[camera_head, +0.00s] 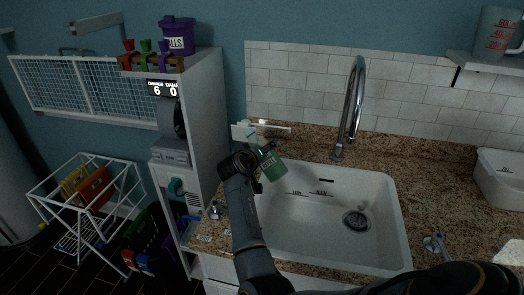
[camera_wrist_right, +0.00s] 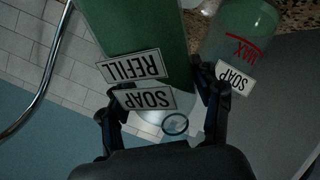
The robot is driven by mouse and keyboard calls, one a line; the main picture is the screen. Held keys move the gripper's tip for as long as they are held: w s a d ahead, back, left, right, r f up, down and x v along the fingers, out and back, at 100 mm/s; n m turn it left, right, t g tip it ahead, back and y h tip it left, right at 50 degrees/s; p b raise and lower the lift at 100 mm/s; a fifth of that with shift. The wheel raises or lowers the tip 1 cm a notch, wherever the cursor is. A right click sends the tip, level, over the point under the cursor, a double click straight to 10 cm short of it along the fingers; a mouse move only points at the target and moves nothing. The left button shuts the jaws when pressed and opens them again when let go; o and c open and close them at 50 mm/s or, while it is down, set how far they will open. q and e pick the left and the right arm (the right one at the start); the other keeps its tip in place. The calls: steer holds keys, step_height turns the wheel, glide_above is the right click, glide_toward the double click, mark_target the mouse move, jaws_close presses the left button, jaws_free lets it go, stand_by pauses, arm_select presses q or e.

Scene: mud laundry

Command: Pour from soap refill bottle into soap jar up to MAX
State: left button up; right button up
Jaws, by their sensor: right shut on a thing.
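My right gripper (camera_head: 250,157) is shut on the soap refill bottle (camera_head: 272,168), a green bottle tilted over the left edge of the sink. In the right wrist view, the bottle (camera_wrist_right: 145,35) sits between the fingers, with its SOAP and REFILL labels facing the camera. The soap jar (camera_wrist_right: 243,28) is beside it there, just past the right finger. I cannot clearly pick the jar out in the head view. No stream of soap shows. My left gripper is not in view.
A white sink (camera_head: 335,230) with a tall tap (camera_head: 352,105) lies right of the bottle. A white tub (camera_head: 500,175) stands at the far right of the granite counter (camera_head: 430,190). A grey cabinet (camera_head: 207,110) stands close on the left, and a drying rack (camera_head: 90,195) beyond.

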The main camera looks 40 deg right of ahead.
steer(key=shift+r+p, duration=0.25)
steer(key=shift+p, duration=0.05)
stand_by(0.6)
steer(key=shift+s+r+n+p, duration=0.2)
steer(key=shift+n+p, duration=0.1)
steer(key=shift+p, duration=0.25)
stand_by(0.5)
steer(key=shift+r+g+p, duration=0.2)
steer(key=shift+g+p, duration=0.1)
steer(key=shift+p, duration=0.25)
steer(key=shift+r, duration=0.1)
stand_by(0.3)
steer(key=shift+s+r+n+p, duration=0.1)
steer(key=shift+n+p, duration=0.2)
steer(key=shift+p, duration=0.25)
steer(key=shift+d, duration=0.1)
